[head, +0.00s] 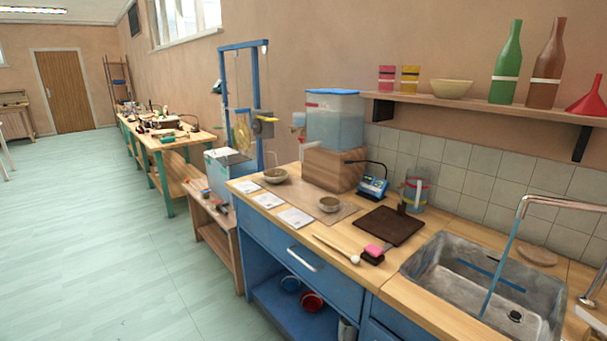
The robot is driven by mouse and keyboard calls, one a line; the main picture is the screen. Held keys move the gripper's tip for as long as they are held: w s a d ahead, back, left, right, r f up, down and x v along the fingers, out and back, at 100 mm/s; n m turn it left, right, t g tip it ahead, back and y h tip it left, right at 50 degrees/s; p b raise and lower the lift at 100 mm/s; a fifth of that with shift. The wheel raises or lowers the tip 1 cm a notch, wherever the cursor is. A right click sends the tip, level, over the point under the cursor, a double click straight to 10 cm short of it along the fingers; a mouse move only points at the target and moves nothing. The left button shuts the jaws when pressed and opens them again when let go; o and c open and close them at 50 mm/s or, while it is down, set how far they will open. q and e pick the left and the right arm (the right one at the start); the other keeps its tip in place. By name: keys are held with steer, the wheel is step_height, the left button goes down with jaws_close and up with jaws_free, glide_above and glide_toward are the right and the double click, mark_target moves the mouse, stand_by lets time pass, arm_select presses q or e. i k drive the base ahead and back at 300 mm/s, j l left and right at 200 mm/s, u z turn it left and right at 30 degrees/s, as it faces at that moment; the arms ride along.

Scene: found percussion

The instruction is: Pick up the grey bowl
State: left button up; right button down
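One greyish bowl (275,176) is at the back left, near the counter's far end. Neither of my grippers is in view.
A wooden block (333,170) carrying a water tank (334,121) stands behind the bowls. White cards (295,218) lie along the front edge. A blue meter (373,187), dark board (390,226), mallet (337,250) and sink (440,252) are to the right.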

mark_target(273, 176)
steer(key=i+j+z, duration=0.35)
steer(key=j+z, duration=0.15)
steer(key=j, duration=0.2)
steer(key=i+j+z, duration=0.25)
steer(key=j, duration=0.15)
steer(key=j+z, duration=0.25)
steer(key=j, duration=0.15)
steer(key=j+z, duration=0.3)
steer(key=j, duration=0.15)
steer(key=i, duration=0.05)
